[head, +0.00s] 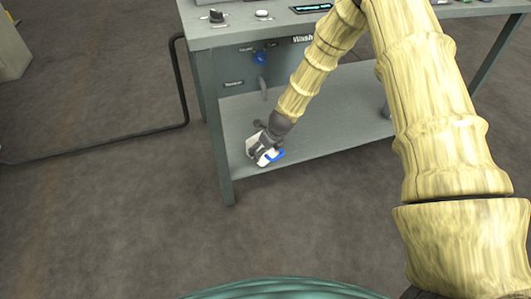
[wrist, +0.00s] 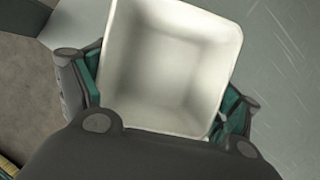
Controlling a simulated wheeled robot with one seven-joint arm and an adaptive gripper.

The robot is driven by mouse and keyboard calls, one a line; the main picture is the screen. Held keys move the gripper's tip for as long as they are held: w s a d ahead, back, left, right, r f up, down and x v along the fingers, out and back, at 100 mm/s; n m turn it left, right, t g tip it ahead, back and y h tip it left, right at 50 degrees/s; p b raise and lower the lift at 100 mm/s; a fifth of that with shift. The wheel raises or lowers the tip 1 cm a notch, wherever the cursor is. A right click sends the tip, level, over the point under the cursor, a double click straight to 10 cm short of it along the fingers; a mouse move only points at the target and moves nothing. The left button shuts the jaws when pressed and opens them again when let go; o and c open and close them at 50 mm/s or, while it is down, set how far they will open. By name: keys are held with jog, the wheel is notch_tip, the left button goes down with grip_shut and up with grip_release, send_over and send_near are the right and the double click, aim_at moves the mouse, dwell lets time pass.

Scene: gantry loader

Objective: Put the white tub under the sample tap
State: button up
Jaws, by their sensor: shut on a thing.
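The white tub (head: 252,147) is in my gripper (head: 265,150) low over the front left part of the bench's lower shelf (head: 330,140). In the wrist view the open, empty tub (wrist: 170,65) sits between the teal fingers of my gripper (wrist: 165,95), which are shut on it at both sides. I cannot tell whether its base touches the shelf. A tap with a blue handle (head: 260,58) and a grey spout (head: 263,88) is on the panel above, behind the tub. The small labels there are too blurred to read surely.
The bench top (head: 260,25) carries knobs and a dark display. A bench leg (head: 222,150) stands just left of the tub. A blue patch (head: 275,156) shows beside the gripper. A black pipe (head: 183,95) runs left. The shelf to the right is clear.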

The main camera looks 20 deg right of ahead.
jog(key=shift+f, duration=0.3)
jog(key=o, duration=0.8)
jog(key=shift+r, duration=0.1)
jog(key=shift+r+p, duration=0.3)
jog(key=shift+r, duration=0.05)
jog(key=shift+p+v, duration=1.65)
jog(key=shift+v, duration=1.75)
jog(key=shift+s+d, duration=0.1)
jog(key=shift+s, duration=0.05)
